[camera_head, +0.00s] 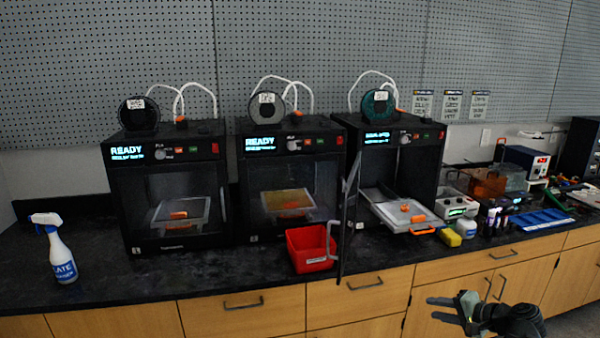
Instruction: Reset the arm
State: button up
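My gripper (440,309) is at the lower right of the head view, in front of the wooden cabinet doors and below the counter edge. Its two dark fingers point left with a gap between them, and nothing shows in the gap. My arm (515,318) runs from it toward the right, and its lower part is cut off by the bottom of the picture.
Three black printers stand on the dark counter (90,270). The right printer's door (348,220) is open, and its plate (400,215) with orange pieces sticks out. A red bin (310,250) stands beside that door. A spray bottle (60,255) stands at left.

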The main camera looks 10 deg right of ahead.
jog(key=w+a+f+n+g+h, duration=0.1)
jog(key=a+f+n+g, duration=0.3)
jog(key=a, duration=0.8)
jog(key=a+f+n+g+h, duration=0.1)
jog(key=a+f+n+g, duration=0.25)
jog(key=a, duration=0.85)
jog(key=w+a+f+n+g+h, duration=0.15)
jog(key=a+f+n+g, duration=0.3)
jog(key=a, duration=0.75)
notch_tip(320, 180, up, 15)
jog(key=t+p, duration=0.1)
jog(key=p, duration=1.3)
jog(key=shift+s+f+n, duration=0.15)
jog(key=shift+s+n, duration=0.2)
jog(key=shift+n, duration=0.05)
